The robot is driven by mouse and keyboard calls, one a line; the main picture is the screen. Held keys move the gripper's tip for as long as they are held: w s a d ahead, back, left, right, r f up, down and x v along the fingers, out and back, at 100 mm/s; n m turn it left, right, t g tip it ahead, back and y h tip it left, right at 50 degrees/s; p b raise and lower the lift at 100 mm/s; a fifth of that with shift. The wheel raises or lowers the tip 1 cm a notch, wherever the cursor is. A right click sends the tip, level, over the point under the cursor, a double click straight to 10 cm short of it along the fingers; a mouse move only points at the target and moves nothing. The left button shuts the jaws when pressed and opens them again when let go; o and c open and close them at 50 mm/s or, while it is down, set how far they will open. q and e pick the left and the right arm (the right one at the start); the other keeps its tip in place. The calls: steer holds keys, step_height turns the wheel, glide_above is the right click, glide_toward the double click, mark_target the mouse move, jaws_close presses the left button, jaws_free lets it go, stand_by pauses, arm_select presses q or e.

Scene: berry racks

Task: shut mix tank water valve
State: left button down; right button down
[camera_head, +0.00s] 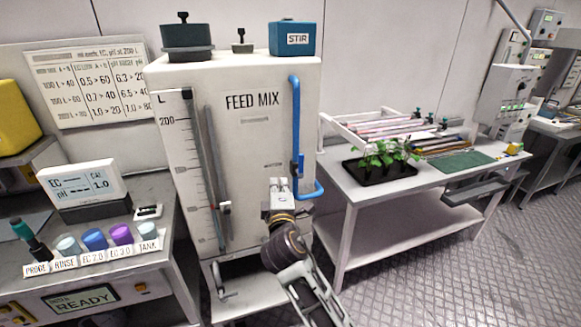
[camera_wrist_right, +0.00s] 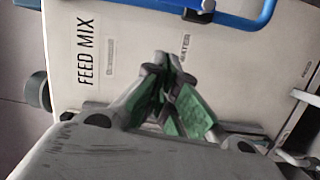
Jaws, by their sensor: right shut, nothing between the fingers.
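The white mix tank (camera_head: 255,140), lettered FEED MIX, stands in the middle of the head view. A blue water pipe (camera_head: 296,100) runs down its right front, with a small blue valve (camera_head: 299,166) low on it. In the wrist view the tank face (camera_wrist_right: 135,25) is turned sideways and the blue pipe (camera_wrist_right: 235,22) crosses the top; the valve's handle is not clear there. My right gripper (camera_head: 278,183) is just left of and slightly below the valve, in front of the tank. Its green-padded fingers (camera_wrist_right: 172,72) are together and empty. My left gripper is out of view.
A bench with a meter (camera_head: 70,183) and several cups stands left. A white table (camera_head: 400,190) with a seedling tray (camera_head: 375,172) stands right. A blue STIR box (camera_head: 292,38) sits on the tank. Open floor (camera_head: 450,270) lies at the right front.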

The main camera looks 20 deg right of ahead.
mark_target(300, 165)
steer(key=shift+d+f+n, duration=0.2)
steer(key=shift+f+n, duration=0.05)
steer(key=shift+n, duration=0.35)
steer(key=shift+w, duration=0.15)
